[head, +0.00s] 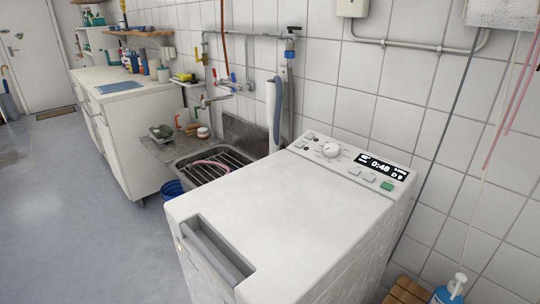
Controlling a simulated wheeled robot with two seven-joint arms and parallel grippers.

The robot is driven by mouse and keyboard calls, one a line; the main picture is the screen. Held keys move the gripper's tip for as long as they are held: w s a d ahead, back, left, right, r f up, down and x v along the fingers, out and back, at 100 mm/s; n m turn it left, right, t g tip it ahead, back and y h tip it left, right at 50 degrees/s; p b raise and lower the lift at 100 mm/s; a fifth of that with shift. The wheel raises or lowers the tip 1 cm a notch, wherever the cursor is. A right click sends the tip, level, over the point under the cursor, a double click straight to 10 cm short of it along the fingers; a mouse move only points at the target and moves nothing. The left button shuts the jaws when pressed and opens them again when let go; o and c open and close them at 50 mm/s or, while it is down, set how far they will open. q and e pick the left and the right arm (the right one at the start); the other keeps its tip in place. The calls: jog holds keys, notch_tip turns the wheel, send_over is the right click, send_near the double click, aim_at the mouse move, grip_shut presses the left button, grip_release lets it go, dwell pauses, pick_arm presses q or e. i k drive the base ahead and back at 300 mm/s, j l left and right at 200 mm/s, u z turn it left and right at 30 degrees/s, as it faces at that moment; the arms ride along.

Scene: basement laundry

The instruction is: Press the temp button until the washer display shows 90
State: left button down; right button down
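The white top-loading washer (270,215) stands at the centre right with its lid closed. Its control panel runs along the back edge, against the tiled wall. The dark display (382,167) shows a large 0:48. Smaller marks beside it, including a small figure at its upper left, are too small to read surely. A round white dial (331,149) sits left of the display. Small pale buttons lie around the dial, and two more pale buttons (354,170) lie below the display beside a green button (387,185). I cannot read which is the temp button. Neither gripper is in view.
A white counter (118,95) runs farther back. Floor at left is clear.

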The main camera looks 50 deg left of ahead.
aim_at(353, 170)
jog(key=i+u, duration=0.2)
jog(key=u, duration=0.25)
jog(key=i+l+u, duration=0.15)
jog(key=u, duration=0.35)
jog(key=i+l+u, duration=0.2)
jog(key=u, duration=0.25)
jog(key=i+l+u, duration=0.1)
jog(key=l+u, duration=0.15)
jog(key=u, duration=0.2)
jog(key=i+l+u, duration=0.1)
jog(key=l+u, duration=0.15)
jog(key=u, duration=0.2)
